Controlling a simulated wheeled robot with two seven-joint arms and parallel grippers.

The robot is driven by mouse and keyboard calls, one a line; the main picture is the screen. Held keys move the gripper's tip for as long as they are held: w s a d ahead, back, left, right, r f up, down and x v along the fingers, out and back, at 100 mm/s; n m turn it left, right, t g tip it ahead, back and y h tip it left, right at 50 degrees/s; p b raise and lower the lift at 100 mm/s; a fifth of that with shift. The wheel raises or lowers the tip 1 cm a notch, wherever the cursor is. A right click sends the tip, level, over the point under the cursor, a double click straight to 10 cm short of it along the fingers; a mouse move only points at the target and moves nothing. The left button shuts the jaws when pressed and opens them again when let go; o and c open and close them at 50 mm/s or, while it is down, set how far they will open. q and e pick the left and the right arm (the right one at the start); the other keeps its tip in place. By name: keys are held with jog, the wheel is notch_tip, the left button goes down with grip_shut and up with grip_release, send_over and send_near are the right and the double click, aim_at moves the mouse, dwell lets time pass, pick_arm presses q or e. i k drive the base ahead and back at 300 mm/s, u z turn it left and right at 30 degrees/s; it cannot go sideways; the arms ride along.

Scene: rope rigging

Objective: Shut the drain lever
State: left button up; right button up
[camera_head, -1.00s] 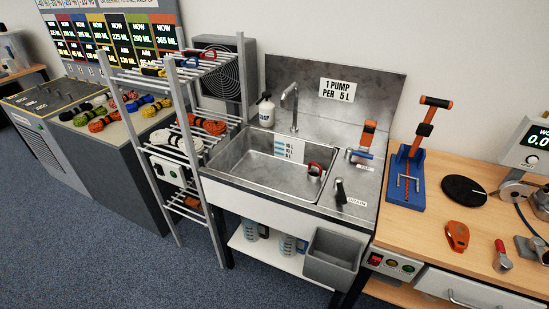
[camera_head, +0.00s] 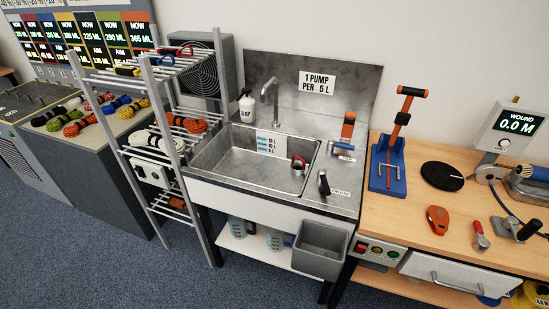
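The drain lever (camera_head: 324,183) is a small black handle on the steel counter to the right of the sink basin (camera_head: 250,156). It stands up at a slant beside a label (camera_head: 341,192) reading "DRAIN". Whether the lever is open or shut I cannot tell. I cannot make out any water in the basin. Neither of my grippers is in view.
A wire rack (camera_head: 150,130) with coiled ropes stands left of the sink. A grey bin (camera_head: 320,249) hangs at the sink's front right. A wooden bench (camera_head: 400,214) with tools adjoins on the right. Blue carpet in front is clear.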

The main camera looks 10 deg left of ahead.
aim_at(321, 177)
jog(key=z, duration=0.55)
jog(key=k, duration=1.35)
jog(key=z, duration=0.05)
jog(key=i, duration=0.5)
jog(key=u, duration=0.75)
jog(key=i, duration=0.75)
jog(key=z, duration=0.65)
jog(key=i, duration=0.45)
jog(key=z, duration=0.4)
